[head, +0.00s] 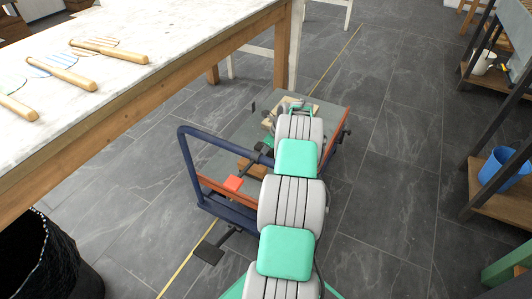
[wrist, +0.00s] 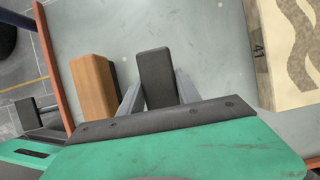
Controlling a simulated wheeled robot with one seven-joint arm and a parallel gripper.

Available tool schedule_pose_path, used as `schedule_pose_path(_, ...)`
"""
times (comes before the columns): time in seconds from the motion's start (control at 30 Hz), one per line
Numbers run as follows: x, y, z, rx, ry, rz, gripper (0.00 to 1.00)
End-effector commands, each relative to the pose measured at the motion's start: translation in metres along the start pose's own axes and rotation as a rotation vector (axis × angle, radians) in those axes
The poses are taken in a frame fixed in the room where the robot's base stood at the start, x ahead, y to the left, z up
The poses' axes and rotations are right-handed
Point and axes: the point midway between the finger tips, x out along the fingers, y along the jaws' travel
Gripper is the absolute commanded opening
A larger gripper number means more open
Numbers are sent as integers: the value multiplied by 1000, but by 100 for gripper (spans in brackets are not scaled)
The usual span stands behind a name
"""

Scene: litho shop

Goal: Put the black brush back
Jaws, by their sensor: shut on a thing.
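The black brush (wrist: 156,72) is a dark, block-shaped thing standing out between the two grey fingers of my gripper (wrist: 158,92) in the wrist view. The fingers are shut on it, one on each side. Its lower end is hidden by my gripper. Below it is the grey deck (wrist: 215,40) of a trolley; I cannot tell whether the brush touches the deck. In the head view my arm reaches over this trolley (head: 221,146), and dark parts around my gripper cannot be told apart.
A brown wooden block (wrist: 93,88) lies just left of the brush. A pale stone (wrist: 290,50) marked 41 is to the right. A marble-topped table (head: 150,25) with wooden-handled tools stands left. A shelf with a blue bucket (head: 504,168) stands right.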

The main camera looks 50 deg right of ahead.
Motion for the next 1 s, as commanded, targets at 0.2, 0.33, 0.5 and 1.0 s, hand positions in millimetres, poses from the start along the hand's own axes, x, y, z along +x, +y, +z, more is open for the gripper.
schedule_pose_path(0.2, 0, 0, 0, -1, -1, -1, 2)
schedule_pose_path(0.33, 4, 0, -1, -1, -1, -1, 2)
schedule_pose_path(0.5, 7, 0, -3, 0, 0, -1, 42)
schedule_pose_path(1.0, 6, 0, -3, 0, 0, -1, 62)
